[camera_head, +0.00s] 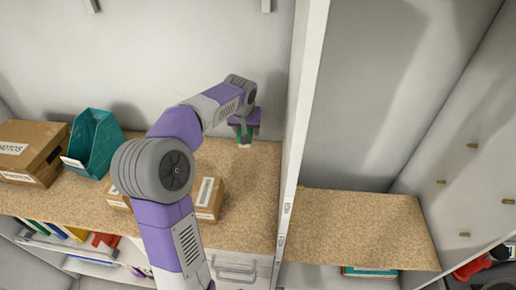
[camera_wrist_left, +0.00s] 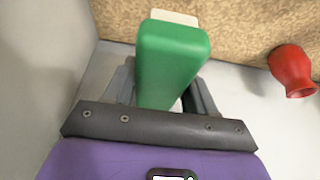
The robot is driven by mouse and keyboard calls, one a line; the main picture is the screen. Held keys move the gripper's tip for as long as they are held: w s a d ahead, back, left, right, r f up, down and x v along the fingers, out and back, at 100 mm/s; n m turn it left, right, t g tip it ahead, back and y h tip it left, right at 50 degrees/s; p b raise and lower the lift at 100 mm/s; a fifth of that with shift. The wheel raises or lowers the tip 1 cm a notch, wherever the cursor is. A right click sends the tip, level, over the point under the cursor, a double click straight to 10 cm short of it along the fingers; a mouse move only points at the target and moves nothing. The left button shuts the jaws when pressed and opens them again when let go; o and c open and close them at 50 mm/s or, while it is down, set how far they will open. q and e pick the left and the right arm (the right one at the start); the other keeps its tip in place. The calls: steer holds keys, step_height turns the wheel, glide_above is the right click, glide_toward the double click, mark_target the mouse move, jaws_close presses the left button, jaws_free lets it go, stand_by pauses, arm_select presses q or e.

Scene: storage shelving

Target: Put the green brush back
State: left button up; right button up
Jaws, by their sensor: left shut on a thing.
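The green brush (camera_wrist_left: 172,60) is between the two fingers of my left gripper (camera_wrist_left: 160,98), which is shut on it. Its white end (camera_wrist_left: 174,17) points toward the speckled board. In the head view my left gripper (camera_head: 243,130) is over the back right of the left wooden shelf (camera_head: 250,190), close to the upright divider. Only a little of the green brush (camera_head: 243,135) shows there, with its white end just above or at the board; I cannot tell if it touches. My right gripper is not in view.
A red vase-shaped object (camera_wrist_left: 291,72) stands beside the brush in the wrist view. A teal file holder (camera_head: 92,143), a cardboard box (camera_head: 30,150) and a smaller box (camera_head: 208,198) are on the left shelf. The white divider (camera_head: 297,130) rises close right of my gripper. The right shelf (camera_head: 355,225) is bare.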

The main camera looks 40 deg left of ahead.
mark_target(248, 154)
arm_select(q)
step_height(248, 154, down, 4)
steer(key=shift+a+r+b, duration=0.1)
steer(key=shift+a+b, duration=0.05)
steer(key=shift+b, duration=0.5)
steer(key=shift+s+f, duration=0.15)
steer(key=shift+f, duration=0.45)
steer(key=shift+f+b, duration=0.85)
steer(key=shift+f, duration=1.5)
steer(key=shift+f, duration=0.1)
steer(key=o, duration=0.5)
steer(key=shift+f, duration=0.15)
steer(key=o, duration=0.4)
steer(key=shift+o, duration=0.2)
